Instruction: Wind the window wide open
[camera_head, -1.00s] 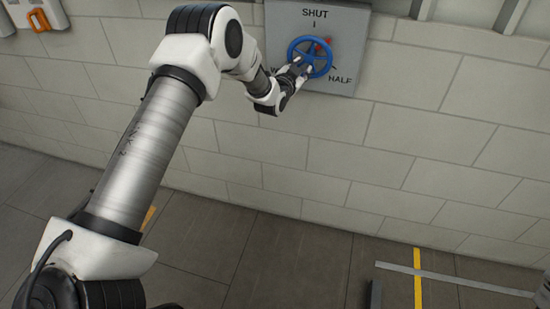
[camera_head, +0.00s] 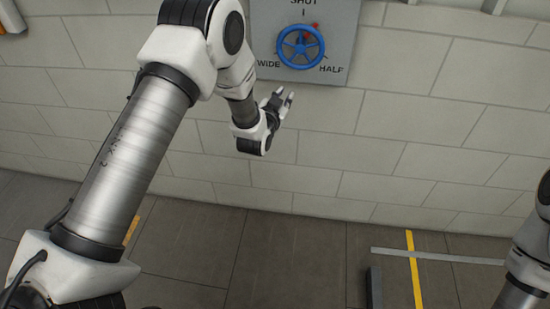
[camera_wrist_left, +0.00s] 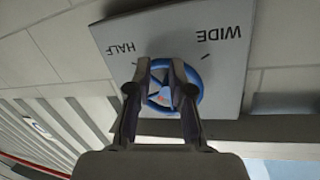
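The blue handwheel (camera_head: 281,52) sits on a grey wall plate (camera_head: 345,72) marked SHUT at the top, WIDE at lower left and HALF at lower right. A red part (camera_head: 313,28) shows at the wheel's upper right, between the SHUT and HALF marks. My left gripper (camera_head: 284,97) is below the wheel and clear of it, with its fingers apart and empty. In the left wrist view the plate appears upside down. The gripper's fingers (camera_wrist_left: 161,65) stand in front of the blue wheel (camera_wrist_left: 199,92) with a gap between them, hiding part of it. My right gripper is out of view.
The white block wall (camera_head: 420,150) around the plate is clear. An orange item (camera_head: 12,18) is cut off at the top left. The grey floor (camera_head: 290,260) carries a yellow stripe (camera_head: 413,270) and a grey strip (camera_head: 440,256). My right arm shows at the right edge.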

